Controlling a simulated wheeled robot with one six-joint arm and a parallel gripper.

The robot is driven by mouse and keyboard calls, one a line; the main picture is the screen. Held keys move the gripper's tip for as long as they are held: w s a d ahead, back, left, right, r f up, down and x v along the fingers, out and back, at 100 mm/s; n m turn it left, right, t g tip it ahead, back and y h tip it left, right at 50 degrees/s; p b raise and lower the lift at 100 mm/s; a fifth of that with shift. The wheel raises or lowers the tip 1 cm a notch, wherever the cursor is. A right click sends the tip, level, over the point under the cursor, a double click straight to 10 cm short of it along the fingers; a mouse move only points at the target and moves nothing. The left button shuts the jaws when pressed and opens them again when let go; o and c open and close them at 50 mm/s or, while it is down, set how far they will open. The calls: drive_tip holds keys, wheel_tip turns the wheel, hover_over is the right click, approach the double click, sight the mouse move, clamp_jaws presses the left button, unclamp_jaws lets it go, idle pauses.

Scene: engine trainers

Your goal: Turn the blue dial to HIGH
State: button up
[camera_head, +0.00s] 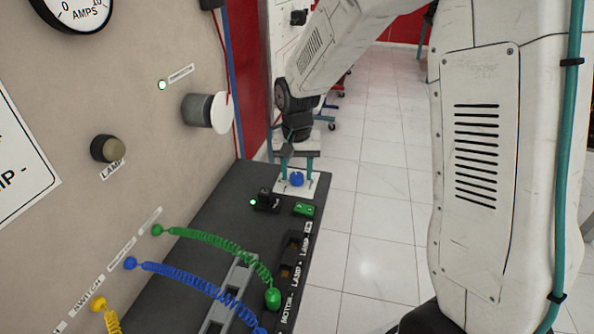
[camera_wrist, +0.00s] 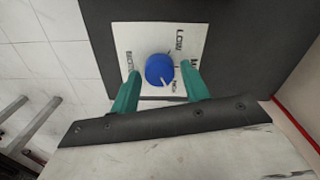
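The blue dial (camera_wrist: 160,69) sits on a white plate (camera_wrist: 148,38) with black labels; it also shows in the head view (camera_head: 297,180) at the far end of the dark bench. One label reads LOW, above right of the dial in the wrist view. A label beginning with M is partly hidden by the right finger. A small label at the lower right is hard to read. A white mark on the dial's lower right edge points toward it. My gripper (camera_wrist: 160,71) is open, its teal fingers on either side of the dial, with visible gaps in the wrist view.
A green block (camera_head: 304,209) and a black switch piece (camera_head: 266,200) stand on the bench near the plate. Coiled green (camera_head: 215,240) and blue (camera_head: 195,283) cables stretch from the panel to the bench. The panel wall rises at the left. Open tiled floor lies right of the bench.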

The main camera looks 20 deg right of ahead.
sight(298, 176)
drive_tip(key=shift+o, duration=0.2)
drive_tip(key=shift+r, duration=0.1)
wheel_tip(298, 176, up, 8)
drive_tip(key=shift+f, duration=0.2)
idle(0.5)
drive_tip(key=shift+s+f+n, duration=0.1)
drive_tip(key=shift+s+n, duration=0.2)
drive_tip(key=shift+s, duration=0.05)
drive_tip(key=s+d+r+n, duration=0.1)
drive_tip(key=s+r, duration=0.1)
drive_tip(key=s, duration=0.7)
drive_tip(key=s+d+r+n, duration=0.1)
drive_tip(key=s+r, duration=0.2)
drive_tip(key=s, duration=0.7)
drive_tip(key=s+d+r+n+t, duration=0.1)
drive_tip(key=s+r, duration=0.2)
drive_tip(key=s, duration=0.7)
drive_tip(key=shift+s+d+r+n, duration=0.15)
drive_tip(key=shift+r+n, duration=0.05)
drive_tip(key=shift+n, duration=0.2)
